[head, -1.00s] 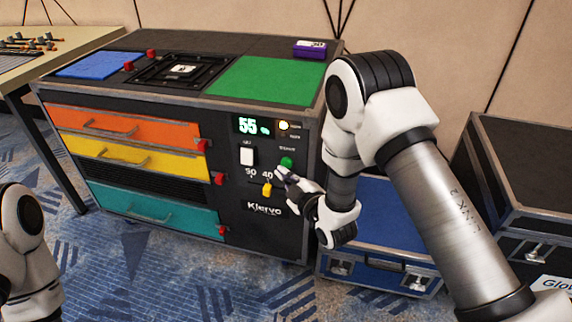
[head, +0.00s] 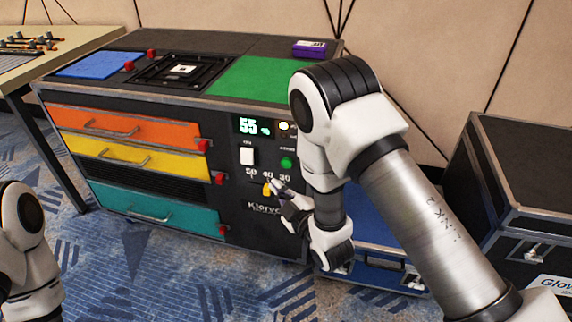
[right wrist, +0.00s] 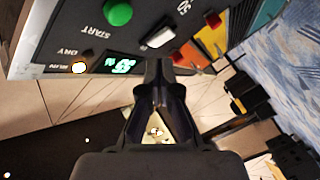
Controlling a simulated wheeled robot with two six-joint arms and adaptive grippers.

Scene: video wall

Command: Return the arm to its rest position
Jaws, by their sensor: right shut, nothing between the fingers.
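My right arm reaches in from the right in the head view. Its gripper (head: 280,194) is shut and empty, in front of the lower right of the control panel, close to the yellow knob (head: 266,190). I cannot tell whether it touches the knob. In the right wrist view the gripper (right wrist: 158,68) points at the panel, with the green button (right wrist: 118,12) and the white switch (right wrist: 160,36) beyond its tips. My left arm shows only in part at the left edge of the head view; its gripper is out of the picture.
The black cabinet has an orange drawer (head: 120,126), a yellow drawer (head: 135,158) and a teal drawer (head: 150,208). Its display (head: 252,127) reads 55. A blue case (head: 375,262) stands behind my right arm, and a black case (head: 515,190) stands at the right. Carpet in front is clear.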

